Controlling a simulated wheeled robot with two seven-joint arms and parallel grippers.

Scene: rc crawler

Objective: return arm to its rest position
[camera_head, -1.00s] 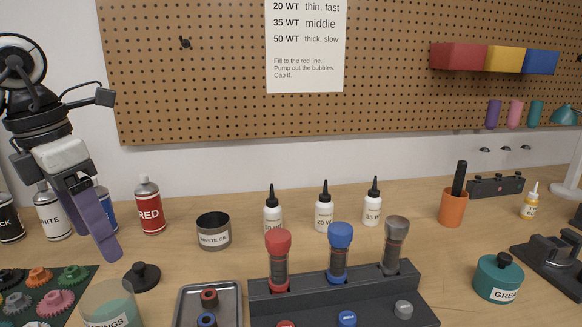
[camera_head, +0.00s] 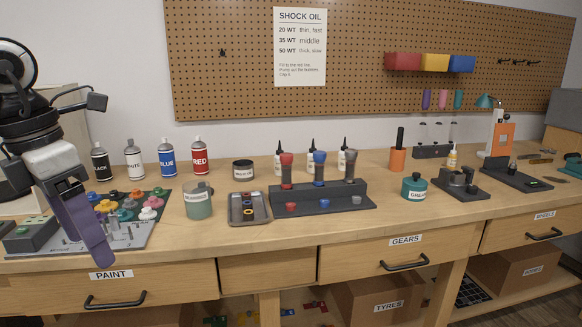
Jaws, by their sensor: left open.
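My left gripper (camera_head: 88,222) hangs at the left of the head view, its purple fingers pointing down. It holds nothing that I can see, and its fingers overlap in the picture. It shows in front of the bench's front left edge and the grey mat with coloured gears (camera_head: 128,208). My right gripper is not in view.
The wooden bench (camera_head: 330,222) carries spray cans (camera_head: 167,158), a bearings jar (camera_head: 198,200), a metal tray (camera_head: 248,209), a dark stand with three shocks (camera_head: 320,195) and a grease pot (camera_head: 414,187). Drawers sit below. The front strip of the bench top is mostly clear.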

